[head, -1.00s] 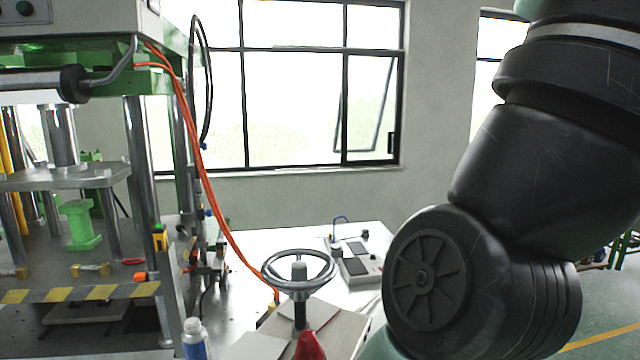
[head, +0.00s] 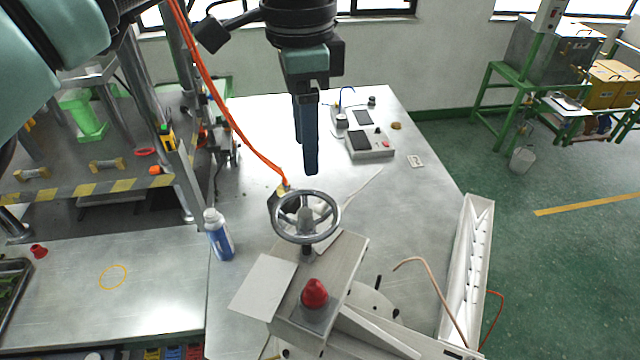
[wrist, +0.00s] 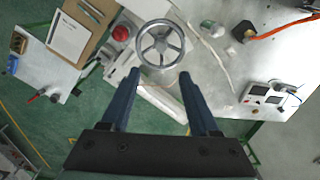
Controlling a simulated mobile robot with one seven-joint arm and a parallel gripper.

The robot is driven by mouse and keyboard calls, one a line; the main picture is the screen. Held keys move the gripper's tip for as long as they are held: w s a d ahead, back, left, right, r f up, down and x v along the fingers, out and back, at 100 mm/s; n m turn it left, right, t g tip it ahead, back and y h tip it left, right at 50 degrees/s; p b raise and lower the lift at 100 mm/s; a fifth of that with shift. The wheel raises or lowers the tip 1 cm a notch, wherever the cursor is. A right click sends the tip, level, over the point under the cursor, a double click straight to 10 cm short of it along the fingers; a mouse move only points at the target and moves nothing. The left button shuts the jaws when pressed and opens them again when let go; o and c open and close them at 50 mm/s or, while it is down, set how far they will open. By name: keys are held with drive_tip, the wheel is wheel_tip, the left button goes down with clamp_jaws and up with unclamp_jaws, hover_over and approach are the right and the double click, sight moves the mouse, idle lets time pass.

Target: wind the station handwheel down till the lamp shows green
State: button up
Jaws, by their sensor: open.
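The handwheel (head: 274,217) is a silver spoked wheel lying roughly level on a short post above the grey station box (head: 346,262). It also shows in the wrist view (wrist: 142,50), ahead of the fingertips. My gripper (head: 311,172) points down just behind and above the wheel in the head view. In the wrist view its two blue fingers (wrist: 159,76) are apart with nothing between them, and the wheel is beyond them. A red dome lamp (head: 314,293) sits on the station's front; it also shows in the wrist view (wrist: 121,33). No green shows on it.
A blue and white bottle (head: 219,240) stands left of the wheel. A control box (head: 370,145) sits behind on the steel table, and a white trough (head: 466,270) is at right.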

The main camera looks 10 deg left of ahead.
sight(306, 213)
drive_tip(key=f+b, duration=0.3)
drive_tip(key=f, duration=0.3)
drive_tip(key=f+b, duration=0.4)
drive_tip(key=f, duration=0.2)
drive_tip(key=shift+a+f, duration=0.2)
drive_tip(key=shift+f, duration=0.2)
clamp_jaws()
